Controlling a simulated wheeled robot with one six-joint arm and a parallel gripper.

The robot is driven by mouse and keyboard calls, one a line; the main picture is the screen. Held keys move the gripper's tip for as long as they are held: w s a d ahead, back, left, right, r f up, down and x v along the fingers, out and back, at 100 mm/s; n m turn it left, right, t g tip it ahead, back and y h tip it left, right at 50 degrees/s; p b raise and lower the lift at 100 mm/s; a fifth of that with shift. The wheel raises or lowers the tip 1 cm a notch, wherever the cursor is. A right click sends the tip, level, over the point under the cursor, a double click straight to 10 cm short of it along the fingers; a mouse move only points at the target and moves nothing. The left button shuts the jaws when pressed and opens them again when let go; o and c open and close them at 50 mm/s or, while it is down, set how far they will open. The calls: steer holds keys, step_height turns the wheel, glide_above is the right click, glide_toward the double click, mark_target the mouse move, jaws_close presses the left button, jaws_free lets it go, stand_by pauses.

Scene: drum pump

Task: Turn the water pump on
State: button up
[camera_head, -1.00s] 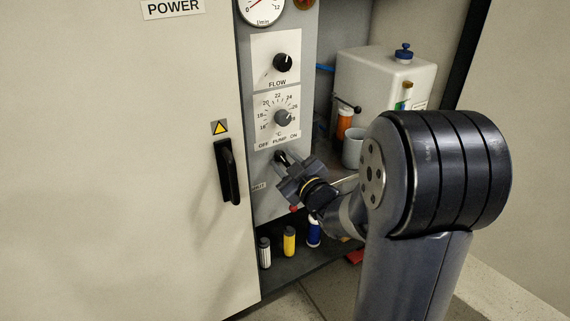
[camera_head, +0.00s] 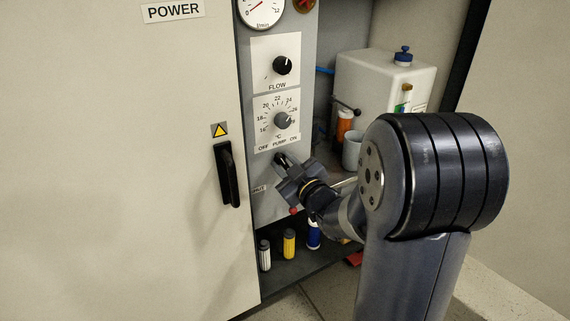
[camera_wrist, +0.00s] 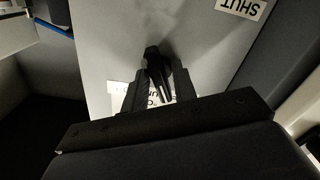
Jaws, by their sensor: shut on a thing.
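The pump switch is a black knob (camera_wrist: 153,62) on the grey panel, under the "OFF PUMP ON" lettering (camera_head: 277,142). In the head view the knob is mostly hidden by my gripper (camera_head: 283,161). In the wrist view my gripper (camera_wrist: 162,85) has one finger on each side of the knob and is shut on it. Part of a white label shows behind the fingers in the wrist view. Which mark the knob points at cannot be told.
Above are the temperature dial (camera_head: 283,120), the flow knob (camera_head: 282,65) and a gauge (camera_head: 261,10). The cabinet door (camera_head: 120,170) with its black handle (camera_head: 227,173) is at left. A white tank (camera_head: 380,85) and grey cup (camera_head: 352,150) stand right. Small bottles (camera_head: 289,244) stand below.

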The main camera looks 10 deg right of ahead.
steer(key=m+p, duration=0.1)
steer(key=m, duration=0.4)
steer(key=shift+p, duration=0.3)
steer(key=m+p, duration=0.2)
steer(key=m, duration=0.4)
steer(key=shift+d, duration=0.1)
steer(key=shift+m, duration=0.4)
steer(key=o, duration=0.7)
steer(key=p+v, duration=0.1)
steer(key=v, duration=0.9)
steer(key=shift+s+d+p, duration=0.15)
steer(key=shift+s+p, duration=0.15)
steer(key=shift+s, duration=0.05)
steer(key=shift+w, duration=0.1)
